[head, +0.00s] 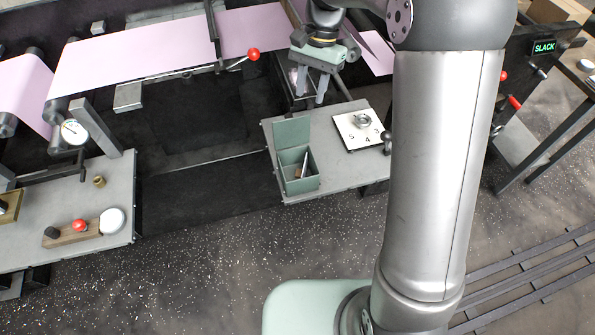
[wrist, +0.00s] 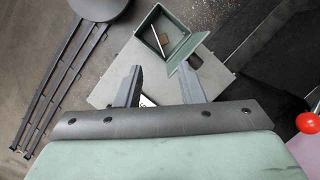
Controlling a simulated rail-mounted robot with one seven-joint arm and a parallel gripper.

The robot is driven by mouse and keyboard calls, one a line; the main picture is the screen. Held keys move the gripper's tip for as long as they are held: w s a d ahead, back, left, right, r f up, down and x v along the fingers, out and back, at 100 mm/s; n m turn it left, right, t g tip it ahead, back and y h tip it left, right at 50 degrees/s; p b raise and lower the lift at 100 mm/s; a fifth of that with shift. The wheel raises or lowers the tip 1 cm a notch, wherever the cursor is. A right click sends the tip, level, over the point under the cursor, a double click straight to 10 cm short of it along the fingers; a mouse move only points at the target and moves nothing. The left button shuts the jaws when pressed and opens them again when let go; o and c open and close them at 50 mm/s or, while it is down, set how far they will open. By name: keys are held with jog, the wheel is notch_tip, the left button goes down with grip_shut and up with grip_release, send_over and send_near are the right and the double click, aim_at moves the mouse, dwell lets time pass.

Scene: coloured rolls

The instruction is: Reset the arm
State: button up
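My gripper (head: 311,97) hangs with its fingers pointing down, above the back of the right grey table (head: 330,184) and below the pink sheet. Its two fingers are apart with nothing visible between them; the wrist view also shows my gripper (wrist: 160,76) open and empty. My silver arm (head: 437,170) runs down the right of the head view and hides part of the scene behind it. A green box (head: 298,184) with its lid up stands on the right table, in front of my gripper; it also shows in the wrist view (wrist: 154,41) with small items inside.
A pink sheet (head: 140,50) runs over rollers close to my gripper, with a red-knobbed lever (head: 253,54) beside it. A white numbered plate (head: 357,133) lies on the right table. The left table (head: 70,220) holds a red-knobbed wooden block and a white disc. A sign (head: 544,47) reads SLACK.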

jog(key=v, duration=0.2)
jog(key=shift+r, duration=0.3)
jog(key=s+d+f+n+t, duration=0.1)
jog(key=s+d+n, duration=0.1)
jog(key=s, duration=0.6)
jog(key=s+d+f+n+t+h, duration=0.1)
jog(key=s+d+n, duration=0.1)
jog(key=s+d, duration=0.3)
jog(key=s+d+f+n+t, duration=0.1)
jog(key=s+d, duration=0.3)
jog(key=s, duration=0.9)
jog(key=shift+f+n+h, duration=0.3)
jog(key=shift+f+n, duration=0.2)
jog(key=shift+d, duration=0.1)
jog(key=shift+c, duration=0.3)
